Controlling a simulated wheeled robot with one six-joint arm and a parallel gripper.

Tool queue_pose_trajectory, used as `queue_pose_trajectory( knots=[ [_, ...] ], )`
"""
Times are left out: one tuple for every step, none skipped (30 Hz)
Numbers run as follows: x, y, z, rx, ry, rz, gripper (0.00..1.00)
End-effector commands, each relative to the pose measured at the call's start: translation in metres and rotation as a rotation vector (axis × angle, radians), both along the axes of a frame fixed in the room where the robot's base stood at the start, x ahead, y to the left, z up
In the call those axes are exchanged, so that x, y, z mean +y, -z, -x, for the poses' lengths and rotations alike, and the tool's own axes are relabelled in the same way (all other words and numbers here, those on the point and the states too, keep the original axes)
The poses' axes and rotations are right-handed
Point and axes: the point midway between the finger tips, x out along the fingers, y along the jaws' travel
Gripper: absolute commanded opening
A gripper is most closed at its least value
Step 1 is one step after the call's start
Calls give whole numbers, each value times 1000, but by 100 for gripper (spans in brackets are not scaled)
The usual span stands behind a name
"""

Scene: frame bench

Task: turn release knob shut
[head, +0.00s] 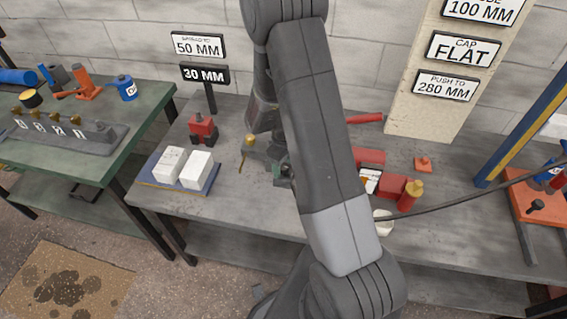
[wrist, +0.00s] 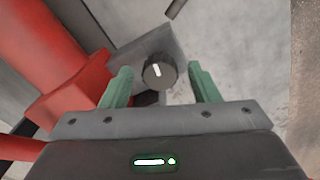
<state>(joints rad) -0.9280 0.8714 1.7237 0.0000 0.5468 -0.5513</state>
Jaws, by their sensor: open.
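The release knob (wrist: 160,72) is a round black knob with a short white line, nearly upright and slightly tilted, in the wrist view. It sits by a grey block (wrist: 148,52) next to a red body (wrist: 75,92). My gripper (wrist: 161,68) is open, its two green fingers on either side of the knob, with a gap to each. No contact shows. In the head view my arm covers the knob, and I cannot make out the gripper's fingers there.
Red equipment (head: 392,186) with a yellow-topped part lies right of my arm on the grey bench, with a black hose running right. A blue tray (head: 150,182) with white blocks and a 30 MM sign (head: 205,75) stand left.

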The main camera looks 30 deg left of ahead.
Motion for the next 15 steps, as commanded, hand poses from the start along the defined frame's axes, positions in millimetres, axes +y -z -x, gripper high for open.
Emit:
queue_pose_trajectory(
  knots=[
    [0,0,0,0,0,0,55],
    [0,0,0,0,0,0,55],
    [0,0,0,0,0,0,55],
    [0,0,0,0,0,0,55],
    [0,0,0,0,0,0,52],
    [0,0,0,0,0,0,44],
    [0,0,0,0,0,0,38],
    [0,0,0,0,0,0,32],
    [0,0,0,0,0,0,24],
    [0,0,0,0,0,0,18],
    [0,0,0,0,0,0,12],
    [0,0,0,0,0,0,11],
    [0,0,0,0,0,0,11],
    [0,0,0,0,1,0,11],
    [0,0,0,0,2,0,11]
  ],
)
